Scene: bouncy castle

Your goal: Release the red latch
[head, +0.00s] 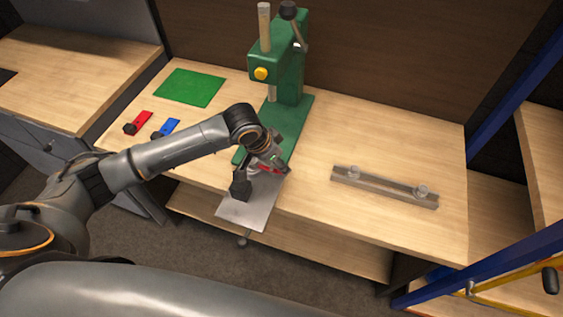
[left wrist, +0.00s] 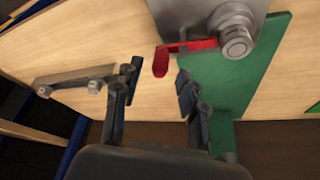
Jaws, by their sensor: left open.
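The red latch (left wrist: 187,47) shows in the left wrist view as a flat red bar beside a round metal knob (left wrist: 236,42), its rounded end bent down. It lies at the edge of a grey metal plate (left wrist: 190,14), which also shows in the head view (head: 262,212), sticking out past the table's front edge. My left gripper (left wrist: 158,88) is open, its two fingers apart, with the latch's rounded end just beyond and between the tips. In the head view my left gripper (head: 262,180) is over the plate and mostly hides the latch. My right gripper is out of view.
A green press (head: 280,72) stands behind the plate on the wooden table (head: 330,130). A metal bar with two knobs (head: 385,190) lies right. A green mat (head: 190,88), a red piece (head: 143,116) and a blue piece (head: 170,126) lie left. Blue shelving stands far right.

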